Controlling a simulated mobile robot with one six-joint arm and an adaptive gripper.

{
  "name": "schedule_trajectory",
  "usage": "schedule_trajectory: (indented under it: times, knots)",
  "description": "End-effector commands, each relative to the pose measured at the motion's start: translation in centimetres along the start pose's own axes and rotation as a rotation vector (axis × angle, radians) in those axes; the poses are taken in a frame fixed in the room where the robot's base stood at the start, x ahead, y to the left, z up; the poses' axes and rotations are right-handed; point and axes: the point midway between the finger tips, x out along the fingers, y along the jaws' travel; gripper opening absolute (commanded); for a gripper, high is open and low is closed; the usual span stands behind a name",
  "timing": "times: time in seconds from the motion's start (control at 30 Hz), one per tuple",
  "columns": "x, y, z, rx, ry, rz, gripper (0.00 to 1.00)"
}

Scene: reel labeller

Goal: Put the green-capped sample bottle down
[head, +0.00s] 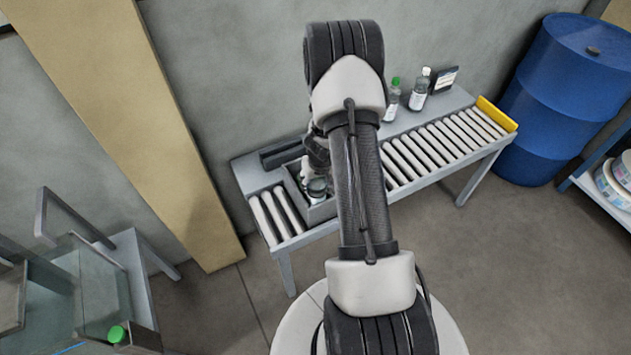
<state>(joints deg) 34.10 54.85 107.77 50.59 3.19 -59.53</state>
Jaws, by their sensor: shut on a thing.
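My gripper (316,178) is low over the grey box set in the roller conveyor, left of my arm. It is shut on a small pale and dark thing, probably a bottle. My gripper hides most of it, and I see no green cap there. I cannot tell whether it touches the box floor. A green-capped bottle (392,103) with a white label stands upright on the conveyor's back ledge.
The roller conveyor (437,146) has a yellow end stop (497,114). A white-capped bottle (418,94) and a dark labelled box (443,80) stand on its back ledge. A blue drum (566,95) and a rack of reels (612,188) are at the right. My arm hides the conveyor's middle.

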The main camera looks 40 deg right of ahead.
Motion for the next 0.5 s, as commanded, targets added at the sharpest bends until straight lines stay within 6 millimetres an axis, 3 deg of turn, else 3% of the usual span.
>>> schedule_trajectory:
  times: [0.1,0.13,0.4,0.5]
  knots:
    - [0.38,0.01,0.04,0.0,0.002,0.0,0.0]
    - [0.37,-0.01,0.12,0.001,0.0,0.0,0.52]
    - [0.29,-0.01,0.1,0.0,0.0,0.0,0.7]
    - [0.29,-0.01,0.11,0.0,-0.001,0.0,0.72]
